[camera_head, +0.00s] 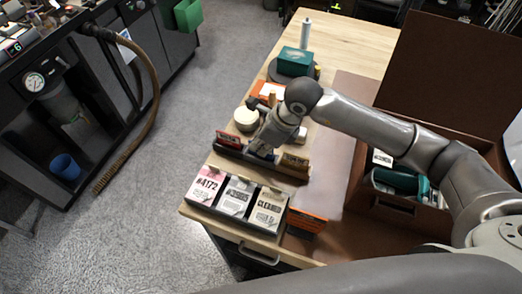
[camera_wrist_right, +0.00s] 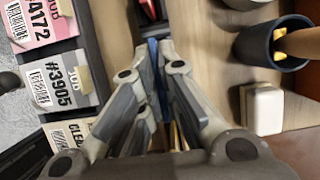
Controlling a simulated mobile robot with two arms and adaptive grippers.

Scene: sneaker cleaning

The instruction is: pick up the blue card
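The blue card (camera_wrist_right: 153,60) shows in the right wrist view as a thin blue edge between the fingertips of my right gripper (camera_wrist_right: 155,52). The fingers are nearly together, with the card filling the narrow gap. In the head view my right gripper (camera_head: 262,147) points down at a dark slotted rack (camera_head: 235,155), and the card is mostly hidden by it. A red card (camera_head: 228,138) stands in the rack to its left and a yellow-brown card (camera_head: 295,162) to its right. My left gripper is not in view.
Three labelled boxes (camera_head: 239,196) line the table's front edge. An orange box (camera_head: 306,221) stands to their right. A dark cup (camera_wrist_right: 272,48) and a white block (camera_wrist_right: 262,108) are close to my gripper. An open brown case (camera_head: 395,211) sits at the right.

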